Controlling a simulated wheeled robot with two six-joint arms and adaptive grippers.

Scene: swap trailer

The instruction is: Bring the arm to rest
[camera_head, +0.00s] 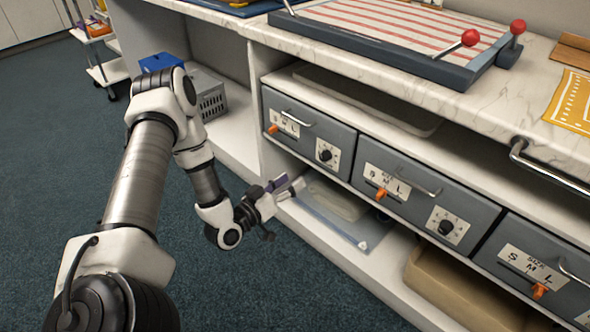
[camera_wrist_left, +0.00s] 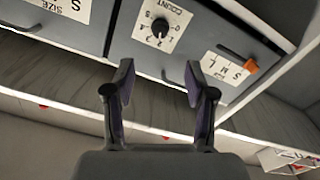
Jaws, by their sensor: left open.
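My left arm comes in from the left in the head view and reaches down to the front of the cabinet. My left gripper (camera_head: 283,187) is at its end, just in front of the grey drawers and the lower shelf. In the left wrist view the two fingers of the left gripper (camera_wrist_left: 160,90) stand apart with nothing between them. A grey drawer front with a count dial (camera_wrist_left: 160,27) and a size plate (camera_wrist_left: 228,66) is beyond the fingertips. I cannot tell whether the fingers touch anything. My right gripper is not in view.
Drawers (camera_head: 310,126) with orange sliders and handles line the cabinet. Above is a marble counter (camera_head: 350,75) with a striped board (camera_head: 400,25). A clear tray (camera_head: 335,210) and a tan box (camera_head: 455,290) lie on the lower shelf. The carpet (camera_head: 50,150) at left is clear.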

